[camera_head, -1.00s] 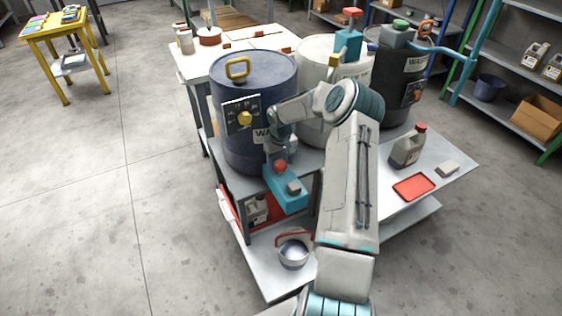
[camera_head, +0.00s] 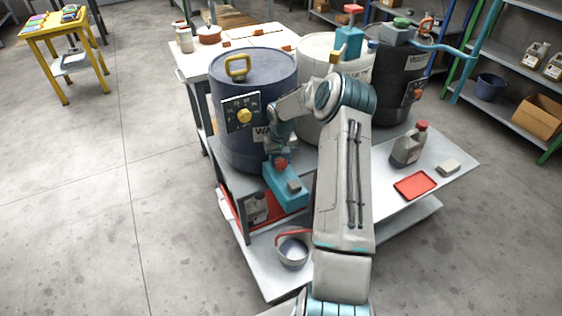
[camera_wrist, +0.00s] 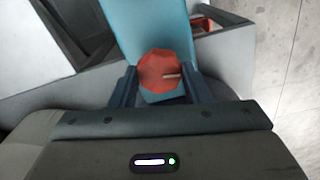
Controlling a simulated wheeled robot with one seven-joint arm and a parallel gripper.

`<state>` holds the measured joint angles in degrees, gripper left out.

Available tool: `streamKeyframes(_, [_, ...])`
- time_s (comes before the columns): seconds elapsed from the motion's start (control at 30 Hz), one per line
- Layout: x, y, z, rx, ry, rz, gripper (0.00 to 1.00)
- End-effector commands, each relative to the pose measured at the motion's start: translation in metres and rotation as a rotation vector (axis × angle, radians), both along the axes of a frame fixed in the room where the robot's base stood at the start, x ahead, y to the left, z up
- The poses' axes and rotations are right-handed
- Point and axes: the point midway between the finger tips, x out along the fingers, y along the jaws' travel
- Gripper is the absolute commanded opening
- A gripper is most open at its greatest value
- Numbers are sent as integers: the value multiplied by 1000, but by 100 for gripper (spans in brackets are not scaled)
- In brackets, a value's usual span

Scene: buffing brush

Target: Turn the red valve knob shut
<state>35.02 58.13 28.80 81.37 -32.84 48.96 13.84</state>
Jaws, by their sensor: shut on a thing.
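The red valve knob (camera_wrist: 165,70) sits between the two fingers of my gripper (camera_wrist: 164,88) in the wrist view. It has a pale line on its face, pointing right. The fingers stand at its left and right sides, shut on it. In the head view the red knob (camera_head: 281,163) shows at the top of a teal block (camera_head: 288,188), in front of the blue drum (camera_head: 240,150). My gripper comes down on it from above; the fingertips are mostly hidden by my wrist in that view.
A white drum (camera_head: 312,60) and a black drum (camera_head: 395,100) stand to the right of the blue one. A grey jug (camera_head: 406,150) and a red tray (camera_head: 415,186) rest on the right shelf. A small bucket (camera_head: 293,252) stands on the low shelf.

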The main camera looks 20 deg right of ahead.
Motion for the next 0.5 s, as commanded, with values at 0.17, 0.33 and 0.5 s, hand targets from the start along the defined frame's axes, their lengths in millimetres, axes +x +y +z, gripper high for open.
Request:
streamKeyframes(0.17, [1,0,-2,-4,-2,-161,20])
streamKeyframes(0.33, [1,0,-1,-4,-2,-324,20])
streamKeyframes(0.5, [1,0,-1,-3,-2,-485,20])
